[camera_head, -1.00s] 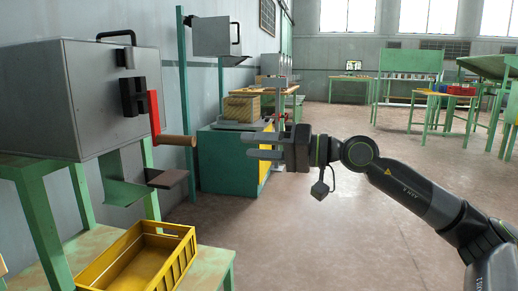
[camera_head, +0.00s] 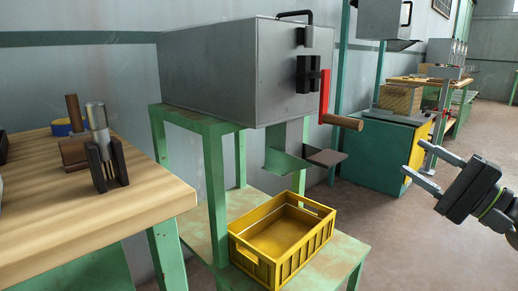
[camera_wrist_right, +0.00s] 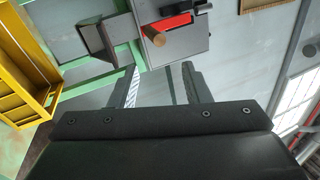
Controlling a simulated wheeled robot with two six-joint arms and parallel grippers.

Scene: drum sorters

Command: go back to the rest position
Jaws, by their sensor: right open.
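My right gripper (camera_head: 430,170) is at the right of the head view, with its fingers apart and nothing between them. In the right wrist view its two fingers (camera_wrist_right: 160,85) also stand apart and empty. It is clear of the grey drum sorter box (camera_head: 215,75) and of the box's red lever with a wooden handle (camera_head: 343,121). The lever's handle also shows in the right wrist view (camera_wrist_right: 156,40). My left gripper does not show.
A yellow crate (camera_head: 322,245) stands on a low green table below the sorter. A green cabinet (camera_head: 370,160) stands behind. The floor at right is clear.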

